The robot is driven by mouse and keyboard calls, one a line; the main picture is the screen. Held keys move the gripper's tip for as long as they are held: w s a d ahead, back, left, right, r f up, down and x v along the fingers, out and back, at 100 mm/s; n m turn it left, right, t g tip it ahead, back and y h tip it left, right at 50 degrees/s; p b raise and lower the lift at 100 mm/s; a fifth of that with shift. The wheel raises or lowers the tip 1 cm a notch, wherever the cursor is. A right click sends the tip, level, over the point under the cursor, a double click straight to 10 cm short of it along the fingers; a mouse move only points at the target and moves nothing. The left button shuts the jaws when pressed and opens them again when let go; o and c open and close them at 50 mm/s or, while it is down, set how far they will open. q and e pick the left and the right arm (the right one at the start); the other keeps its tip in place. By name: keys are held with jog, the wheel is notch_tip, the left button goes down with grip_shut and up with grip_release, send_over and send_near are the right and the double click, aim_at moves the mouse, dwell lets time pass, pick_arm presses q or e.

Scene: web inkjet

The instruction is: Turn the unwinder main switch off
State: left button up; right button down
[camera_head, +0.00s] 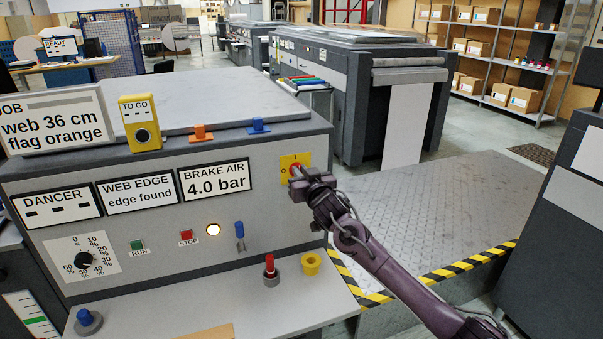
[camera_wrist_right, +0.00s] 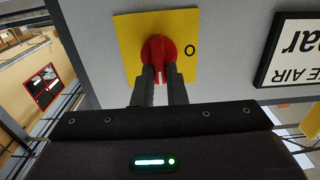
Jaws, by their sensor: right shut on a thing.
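The unwinder main switch is a yellow square plate (camera_head: 290,160) with a red rotary knob (camera_wrist_right: 158,50), on the right of the grey console front. In the head view, the plate bears a 1 mark at its top and a 0 at its left. My right gripper (camera_wrist_right: 160,82) is shut on the red knob, with its two dark fingers on either side of the handle. The wrist view is upside down; the handle stands upright there, its white mark toward the hidden 1 side. The 0 mark shows clear of the fingers. My left gripper is not in view.
The BRAKE AIR sign (camera_head: 215,180) is just left of the switch. Below are a lit lamp (camera_head: 213,230), a blue lever (camera_head: 240,236), a red-topped peg (camera_head: 270,268) and a yellow ring (camera_head: 311,263). A metal platform (camera_head: 440,215) with striped edging lies right.

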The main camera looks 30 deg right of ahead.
jog(key=n+b, duration=0.2)
jog(key=n, duration=0.4)
jog(key=n+b, duration=0.1)
jog(key=n, duration=0.5)
jog(key=a+f+n+b, duration=0.1)
jog(key=n+b, duration=0.1)
jog(key=n, duration=0.3)
jog(key=shift+w+a+f+n+b, duration=0.1)
jog(key=shift+w+n+b, duration=0.05)
jog(key=shift+n+b, duration=0.2)
jog(key=shift+n, duration=0.25)
dwell(0.4)
jog(key=c, duration=1.5)
grip_release()
jog(key=shift+o, duration=0.2)
